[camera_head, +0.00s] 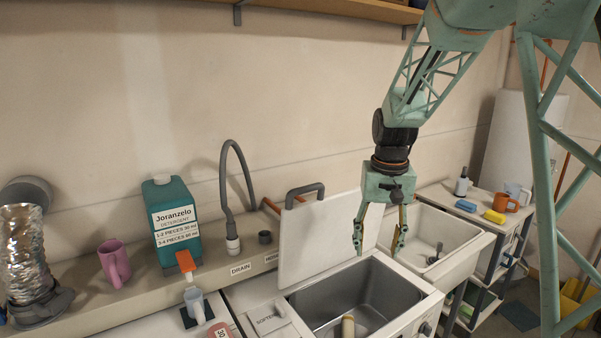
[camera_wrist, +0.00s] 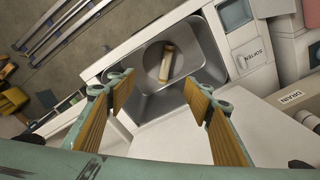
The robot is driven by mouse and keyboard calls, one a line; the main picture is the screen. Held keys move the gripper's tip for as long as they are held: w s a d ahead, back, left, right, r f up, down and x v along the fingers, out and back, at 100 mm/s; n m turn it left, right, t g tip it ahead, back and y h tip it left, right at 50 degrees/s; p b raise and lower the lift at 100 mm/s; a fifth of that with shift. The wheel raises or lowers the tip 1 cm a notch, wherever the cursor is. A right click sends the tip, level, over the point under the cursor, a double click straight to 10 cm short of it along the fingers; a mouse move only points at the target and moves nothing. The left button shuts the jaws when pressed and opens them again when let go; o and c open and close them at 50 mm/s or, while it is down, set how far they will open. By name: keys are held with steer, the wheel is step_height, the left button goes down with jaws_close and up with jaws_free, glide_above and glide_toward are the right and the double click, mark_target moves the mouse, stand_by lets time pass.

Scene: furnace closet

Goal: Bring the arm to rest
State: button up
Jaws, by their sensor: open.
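My gripper (camera_head: 379,240) is open and empty, pointing down in front of the raised white lid (camera_head: 320,238), above the washer's metal tub (camera_head: 370,285). In the wrist view its two padded fingers (camera_wrist: 158,100) stand wide apart with nothing between them. A pale tan roll-shaped piece (camera_head: 348,326) lies in the tub; it also shows in the wrist view (camera_wrist: 167,64) on the tub's bottom. My arm hangs down from the upper right.
A teal detergent jug (camera_head: 175,220), a pink mug (camera_head: 114,263) and a grey hose (camera_head: 228,190) stand on the left ledge. A white sink (camera_head: 445,235) is right of the tub. A side shelf holds an orange mug (camera_head: 499,202) and sponges. A wooden shelf (camera_head: 340,8) runs above.

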steer(key=s+r+t+b, duration=0.1)
steer(key=s+r, duration=0.5)
steer(key=s, duration=0.4)
steer(key=s+r+t, duration=0.1)
steer(key=s+r, duration=0.6)
steer(key=s, duration=0.4)
steer(key=s+n+t+b, duration=0.1)
steer(key=s, duration=2.3)
steer(key=shift+f+b, duration=0.2)
steer(key=shift+b, duration=0.2)
